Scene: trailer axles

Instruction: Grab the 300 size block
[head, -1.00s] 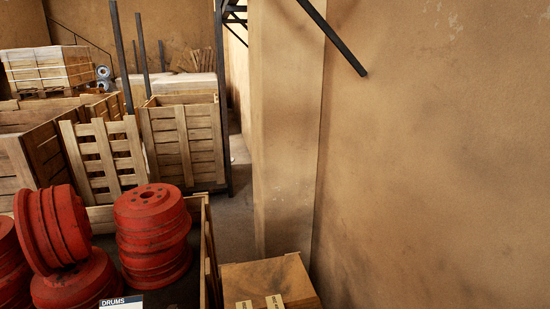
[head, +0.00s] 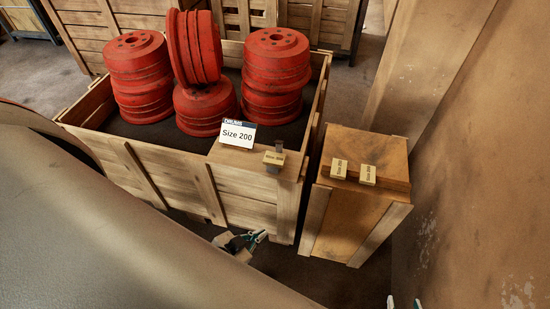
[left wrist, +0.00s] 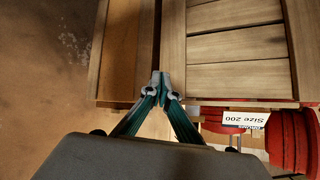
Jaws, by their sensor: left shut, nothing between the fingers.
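Three small tan blocks with dark lettering show in the head view, their numbers too small to read surely. One block (head: 274,158) is on the front rim of the drum crate, by the "Size 200" sign (head: 238,134). A second block (head: 339,168) and a third block (head: 368,175) lie side by side on the wooden box. My left gripper (head: 262,236) is shut and empty, low before the crate and apart from the blocks. In the left wrist view its fingertips (left wrist: 160,78) meet. Two separated fingertips of my right gripper (head: 404,303) show at the bottom edge, seemingly open.
The wooden crate (head: 150,165) holds several stacked red drums (head: 275,75). The tall wooden box (head: 350,215) stands right of it, with a narrow gap between. A plaster wall (head: 480,180) bounds the right side. Bare floor lies before the crate and box.

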